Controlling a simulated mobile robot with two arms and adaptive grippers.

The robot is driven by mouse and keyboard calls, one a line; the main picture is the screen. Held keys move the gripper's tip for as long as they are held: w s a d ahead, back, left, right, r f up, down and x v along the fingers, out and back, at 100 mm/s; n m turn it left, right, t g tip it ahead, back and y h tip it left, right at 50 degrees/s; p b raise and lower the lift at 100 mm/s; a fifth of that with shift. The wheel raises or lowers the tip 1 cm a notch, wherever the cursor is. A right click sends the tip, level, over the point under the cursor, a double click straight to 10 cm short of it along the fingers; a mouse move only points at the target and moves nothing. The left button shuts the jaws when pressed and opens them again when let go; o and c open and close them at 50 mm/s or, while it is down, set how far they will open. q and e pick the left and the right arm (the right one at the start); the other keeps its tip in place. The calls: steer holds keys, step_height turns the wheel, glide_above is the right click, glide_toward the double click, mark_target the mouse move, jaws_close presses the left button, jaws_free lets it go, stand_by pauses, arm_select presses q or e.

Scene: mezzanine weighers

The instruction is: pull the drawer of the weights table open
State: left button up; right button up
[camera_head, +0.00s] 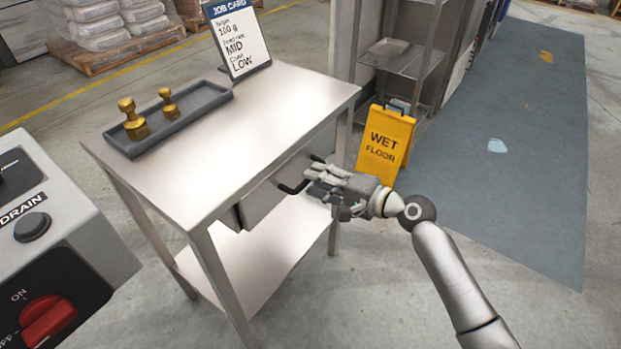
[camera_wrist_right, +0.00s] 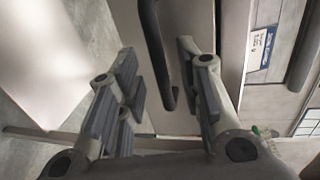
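The weights table (camera_head: 190,190) is a pale metal table with a lower shelf. Its drawer (camera_head: 263,202) sits under the top, with a dark bar handle (camera_head: 291,188) on its front. My right gripper (camera_head: 322,184) is at the handle, in front of the drawer. In the right wrist view, its two padded fingers (camera_wrist_right: 160,82) are apart, and the dark handle (camera_wrist_right: 155,50) runs between them, nearer the right finger. Contact with the handle is unclear. My left gripper is not in view.
A dark tray (camera_head: 205,101) with two brass weights (camera_head: 133,119) and a job card (camera_head: 238,38) stand on the table. A yellow wet floor sign (camera_head: 385,143) stands close behind my right gripper. A grey machine with a red switch (camera_head: 48,318) is at the left.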

steer(key=shift+x, duration=1.4)
jaws_close()
